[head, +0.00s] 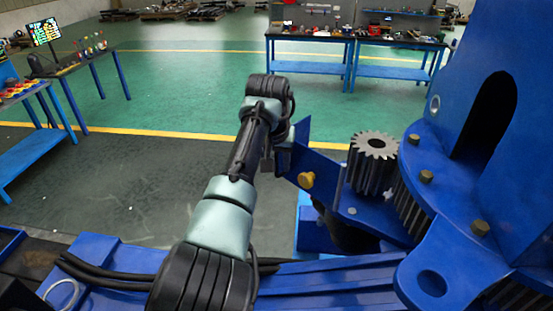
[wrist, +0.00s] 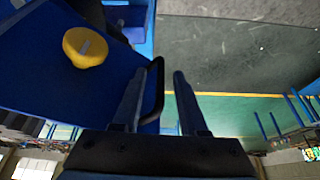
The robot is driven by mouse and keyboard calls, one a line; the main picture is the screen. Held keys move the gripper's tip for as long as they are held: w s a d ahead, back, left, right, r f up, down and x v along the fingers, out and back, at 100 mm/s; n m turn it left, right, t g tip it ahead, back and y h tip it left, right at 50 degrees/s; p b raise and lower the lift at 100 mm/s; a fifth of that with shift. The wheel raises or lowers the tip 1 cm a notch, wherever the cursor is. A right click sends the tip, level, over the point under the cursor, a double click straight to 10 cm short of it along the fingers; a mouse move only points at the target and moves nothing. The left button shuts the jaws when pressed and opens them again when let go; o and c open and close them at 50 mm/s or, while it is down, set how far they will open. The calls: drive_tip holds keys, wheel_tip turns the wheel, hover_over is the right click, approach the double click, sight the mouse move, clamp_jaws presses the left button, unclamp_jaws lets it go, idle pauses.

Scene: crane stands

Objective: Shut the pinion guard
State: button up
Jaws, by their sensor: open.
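The pinion guard (head: 318,170) is a blue plate with a yellow knob (head: 306,180). It stands swung out to the left of the grey toothed pinion (head: 375,165), whose top and near teeth are exposed. In the wrist view the guard (wrist: 40,65) fills the upper left, with its yellow knob (wrist: 87,46) facing me. A black bar handle (wrist: 157,88) is on the guard's edge. My gripper (wrist: 159,73) is open, with a finger on each side of the handle. I cannot tell whether either finger touches it. In the head view my wrist hides most of the gripper.
The blue crane body (head: 510,130) with a bolted flange rises right of the pinion. Blue workbenches (head: 310,69) with tools stand at the back, and another table (head: 85,62) is at the left. The green floor (head: 190,90) left of my arm is clear.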

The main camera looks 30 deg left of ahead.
clamp_jaws()
idle(1.4)
